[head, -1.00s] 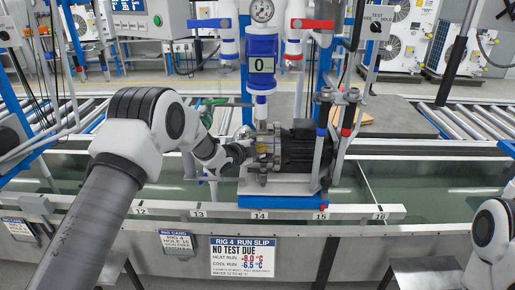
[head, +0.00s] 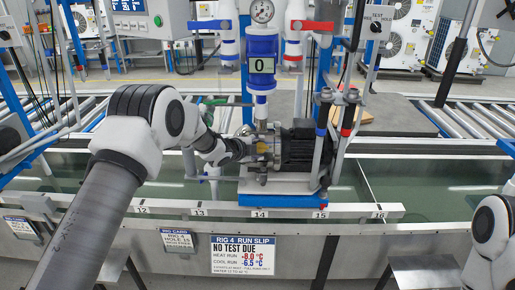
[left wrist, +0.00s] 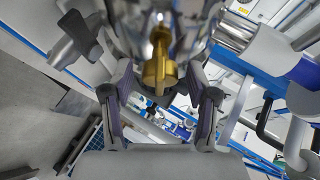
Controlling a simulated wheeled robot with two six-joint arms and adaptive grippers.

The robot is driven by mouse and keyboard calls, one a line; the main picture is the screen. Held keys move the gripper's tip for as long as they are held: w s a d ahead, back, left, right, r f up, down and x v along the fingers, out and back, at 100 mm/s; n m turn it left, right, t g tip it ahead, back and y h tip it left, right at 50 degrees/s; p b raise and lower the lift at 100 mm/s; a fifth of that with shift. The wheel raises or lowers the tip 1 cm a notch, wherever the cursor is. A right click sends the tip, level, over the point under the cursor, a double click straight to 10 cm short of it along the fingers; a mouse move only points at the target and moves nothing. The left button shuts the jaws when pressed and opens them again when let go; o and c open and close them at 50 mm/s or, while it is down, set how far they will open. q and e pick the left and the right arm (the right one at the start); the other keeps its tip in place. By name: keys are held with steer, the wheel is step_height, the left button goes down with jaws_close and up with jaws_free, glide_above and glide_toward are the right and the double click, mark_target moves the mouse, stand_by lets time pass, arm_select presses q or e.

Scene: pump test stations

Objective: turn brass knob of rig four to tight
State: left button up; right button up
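The brass knob (left wrist: 158,68) shows in the left wrist view as a winged brass piece below a shiny metal body. In the head view a small brassy patch (head: 263,148) shows at the left end of the rig four pump (head: 299,150), largely behind my gripper. My left gripper (head: 249,151) is level with it, at its left side. In the left wrist view the left gripper's fingers (left wrist: 160,88) are apart, one on each side of the knob, with visible gaps and no clear contact. My right gripper is out of view; only part of that arm shows at the right edge.
A blue filter housing marked 0 (head: 262,64) and a pressure gauge (head: 262,12) stand above the pump. Upright pipes with red and blue bands (head: 347,118) rise at its right. A water trough (head: 420,185) runs behind the numbered rail (head: 365,213). The rig 4 run slip (head: 243,255) hangs in front.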

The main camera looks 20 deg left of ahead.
arm_select(q)
steer(key=v, duration=1.2)
